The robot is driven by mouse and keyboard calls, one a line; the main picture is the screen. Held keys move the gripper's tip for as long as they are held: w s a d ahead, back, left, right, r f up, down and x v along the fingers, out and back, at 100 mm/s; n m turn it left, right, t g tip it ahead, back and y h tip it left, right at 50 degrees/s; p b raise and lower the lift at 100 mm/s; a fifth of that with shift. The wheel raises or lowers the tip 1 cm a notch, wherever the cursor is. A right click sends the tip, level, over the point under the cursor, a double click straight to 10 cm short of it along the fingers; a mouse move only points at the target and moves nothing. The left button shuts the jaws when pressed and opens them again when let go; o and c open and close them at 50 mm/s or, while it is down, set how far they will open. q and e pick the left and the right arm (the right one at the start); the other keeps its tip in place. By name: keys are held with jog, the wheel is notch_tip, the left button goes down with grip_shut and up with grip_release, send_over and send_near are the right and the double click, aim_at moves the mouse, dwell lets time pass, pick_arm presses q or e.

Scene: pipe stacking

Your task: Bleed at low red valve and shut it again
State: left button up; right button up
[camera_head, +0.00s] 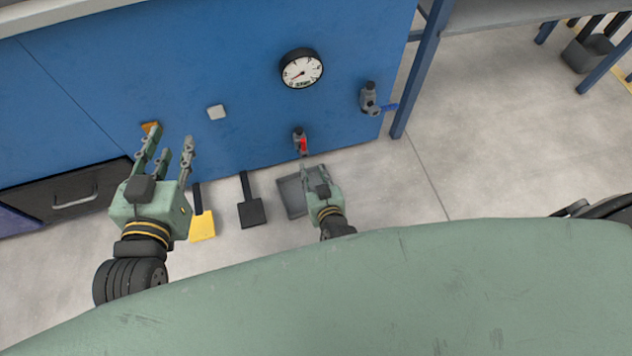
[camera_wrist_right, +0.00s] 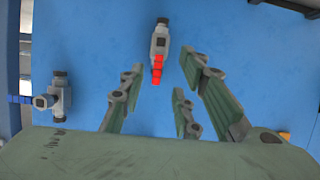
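The low red valve (camera_head: 301,144) is a grey fitting with a red handle, low on the blue panel. In the right wrist view the red valve (camera_wrist_right: 158,62) sits ahead, beyond and between the spread fingers, with its red handle hanging down. My right gripper (camera_head: 317,182) is just below the valve in the head view. In the wrist view its fingers (camera_wrist_right: 172,95) are open and empty, apart from the handle. My left gripper (camera_head: 168,150) is open and empty in front of the panel, left of the valve.
A blue-handled valve (camera_head: 371,100) is to the right on the panel, and a round gauge (camera_head: 301,69) is above. A grey tray (camera_head: 292,195) lies on the floor below the red valve. Black (camera_head: 250,213) and yellow (camera_head: 202,226) pedals stand to its left.

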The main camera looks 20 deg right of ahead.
jog(key=shift+s, duration=1.25)
